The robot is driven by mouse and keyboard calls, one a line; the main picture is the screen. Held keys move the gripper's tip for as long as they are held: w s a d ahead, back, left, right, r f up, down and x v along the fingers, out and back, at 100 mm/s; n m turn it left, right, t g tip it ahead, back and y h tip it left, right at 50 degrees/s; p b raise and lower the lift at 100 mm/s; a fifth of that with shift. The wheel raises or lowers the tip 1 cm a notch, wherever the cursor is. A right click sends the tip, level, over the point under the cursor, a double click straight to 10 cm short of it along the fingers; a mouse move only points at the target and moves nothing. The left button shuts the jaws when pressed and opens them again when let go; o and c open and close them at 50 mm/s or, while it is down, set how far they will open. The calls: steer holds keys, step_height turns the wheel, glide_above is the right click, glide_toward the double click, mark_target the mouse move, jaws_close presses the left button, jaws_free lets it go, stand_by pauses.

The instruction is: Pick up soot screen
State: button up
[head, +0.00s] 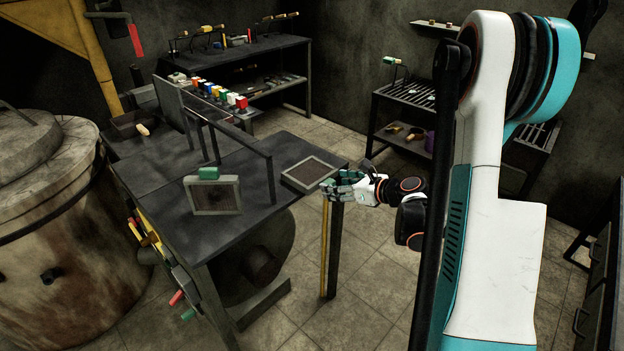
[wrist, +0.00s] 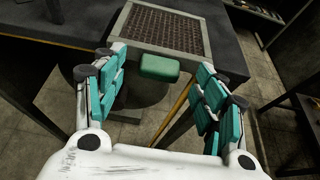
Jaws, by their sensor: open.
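Two framed mesh screens are on the dark table (head: 150,195); I cannot tell which one is the soot screen. One flat screen (head: 309,173) lies at the table's right corner. It shows in the wrist view (wrist: 165,30) as a grey frame with brown mesh and a green handle (wrist: 160,68) jutting over the edge. The other screen (head: 213,195) stands upright with a green handle on top. My gripper (head: 340,186) is open at the flat screen's near edge. In the wrist view, its teal fingers (wrist: 160,62) are on either side of the handle, with gaps visible.
A large round metal vessel (head: 45,220) stands left of the table. A metal frame (head: 235,125) rises from the tabletop. A back bench (head: 240,55) and a slatted rack (head: 405,92) stand behind. The floor right of the table is clear.

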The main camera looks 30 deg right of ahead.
mark_target(313, 176)
steer(key=shift+x, duration=1.2)
steer(key=shift+c, duration=0.6)
jaws_close()
steer(key=shift+r, duration=0.1)
